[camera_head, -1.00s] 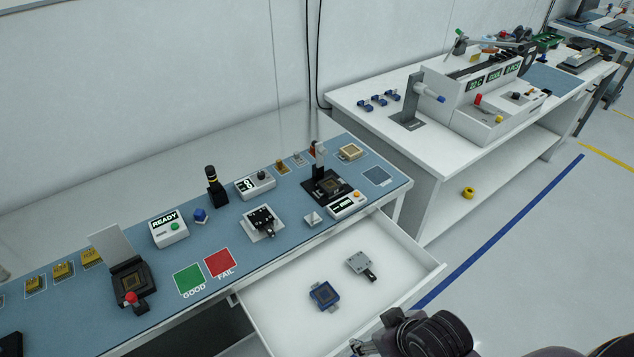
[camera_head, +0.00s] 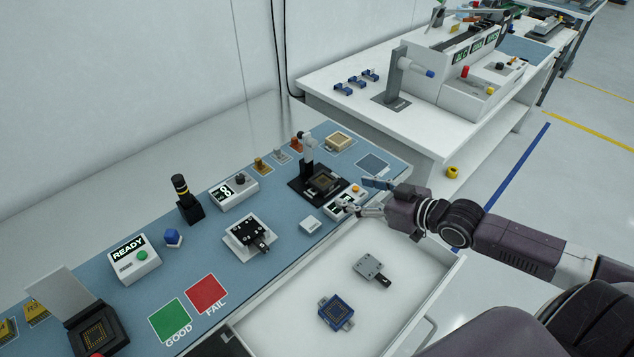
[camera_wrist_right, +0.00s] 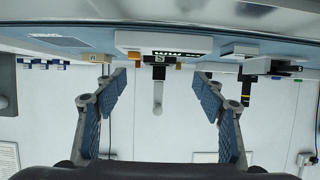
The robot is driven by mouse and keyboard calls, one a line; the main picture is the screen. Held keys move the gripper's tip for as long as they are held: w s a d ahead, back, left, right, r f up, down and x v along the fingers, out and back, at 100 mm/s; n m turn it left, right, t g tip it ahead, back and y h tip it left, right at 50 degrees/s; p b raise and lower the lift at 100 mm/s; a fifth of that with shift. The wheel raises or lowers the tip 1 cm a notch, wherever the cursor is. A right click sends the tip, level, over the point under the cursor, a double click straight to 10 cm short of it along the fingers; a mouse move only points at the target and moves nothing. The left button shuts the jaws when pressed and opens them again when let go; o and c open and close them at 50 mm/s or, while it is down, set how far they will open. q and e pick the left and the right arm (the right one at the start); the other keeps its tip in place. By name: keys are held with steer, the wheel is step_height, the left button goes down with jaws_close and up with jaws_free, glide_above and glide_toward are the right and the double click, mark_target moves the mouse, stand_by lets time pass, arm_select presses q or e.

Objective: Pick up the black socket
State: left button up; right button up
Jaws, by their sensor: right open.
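A black socket (camera_head: 325,182) with a gold-brown centre sits on the black base of the small press on the blue bench mat. A second black socket (camera_head: 98,335) with a raised grey lid stands at the lower left, cut by the picture edge. My right gripper (camera_head: 363,197) is open and empty, in front of the press above the small white display box (camera_head: 344,203). In the right wrist view, both blue-padded fingers of the right gripper (camera_wrist_right: 158,97) are spread wide with nothing between them. My left gripper is not in view.
The open white drawer (camera_head: 300,290) below holds a blue socket (camera_head: 336,312) and a grey plate (camera_head: 370,267). A white fixture (camera_head: 248,234) with a black top stands left of the press. Red and green pads (camera_head: 207,292) lie in front. A second white bench (camera_head: 350,108) stands behind.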

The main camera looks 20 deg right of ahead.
mark_target(331, 185)
steer(key=shift+x, duration=3.9)
steer(key=c, duration=1.3)
